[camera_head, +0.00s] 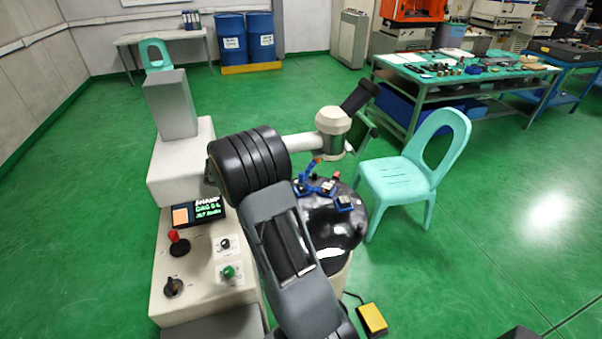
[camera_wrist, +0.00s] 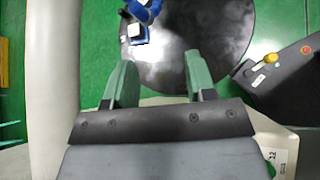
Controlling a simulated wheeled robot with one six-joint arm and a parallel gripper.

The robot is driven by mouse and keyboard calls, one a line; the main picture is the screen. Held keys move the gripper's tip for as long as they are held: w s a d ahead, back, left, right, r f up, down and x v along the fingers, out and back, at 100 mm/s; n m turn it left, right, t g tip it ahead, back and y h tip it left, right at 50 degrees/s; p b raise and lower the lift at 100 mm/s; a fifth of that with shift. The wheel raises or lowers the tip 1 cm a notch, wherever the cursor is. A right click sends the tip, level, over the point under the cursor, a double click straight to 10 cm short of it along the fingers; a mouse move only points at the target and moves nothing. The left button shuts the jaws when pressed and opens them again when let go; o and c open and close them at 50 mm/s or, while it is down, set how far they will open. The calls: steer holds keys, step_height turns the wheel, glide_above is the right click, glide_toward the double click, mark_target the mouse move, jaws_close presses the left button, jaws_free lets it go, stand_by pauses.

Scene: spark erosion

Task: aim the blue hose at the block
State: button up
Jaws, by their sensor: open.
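The blue hose (camera_head: 308,173), with an orange tip, rises at the back of a round black tabletop (camera_head: 325,232). Small blue holders (camera_head: 344,203) with pale pieces sit close by; which one carries the block I cannot tell. In the wrist view, a blue part (camera_wrist: 148,10) and a blue holder with a pale top (camera_wrist: 137,33) show at the top edge, beyond my fingertips. My gripper (camera_wrist: 160,78) is open and empty, its two green fingers apart above the black tabletop (camera_wrist: 230,30). In the head view my arm hides part of the tabletop.
A machine panel (camera_head: 205,245) with knobs and a small screen stands left of the tabletop. A turquoise chair (camera_head: 400,180) stands close on the right. A yellow pedal (camera_head: 372,319) lies on the floor in front. A workbench (camera_head: 440,80) is behind; open green floor lies right.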

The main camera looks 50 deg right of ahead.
mark_target(302, 175)
steer(key=d+f+n+p, duration=0.1)
steer(key=d+f, duration=0.2)
steer(key=d, duration=0.2)
steer(key=d+f+n+h+p, duration=0.1)
steer(key=d+f, duration=0.2)
steer(key=d, duration=0.3)
steer(key=w+d+f+n+h, duration=0.1)
steer(key=d+f, duration=0.2)
steer(key=d, duration=0.2)
steer(key=shift+d+n+p, duration=0.15)
steer(key=shift+n+p, duration=0.25)
steer(key=shift+c, duration=0.4)
jaws_close()
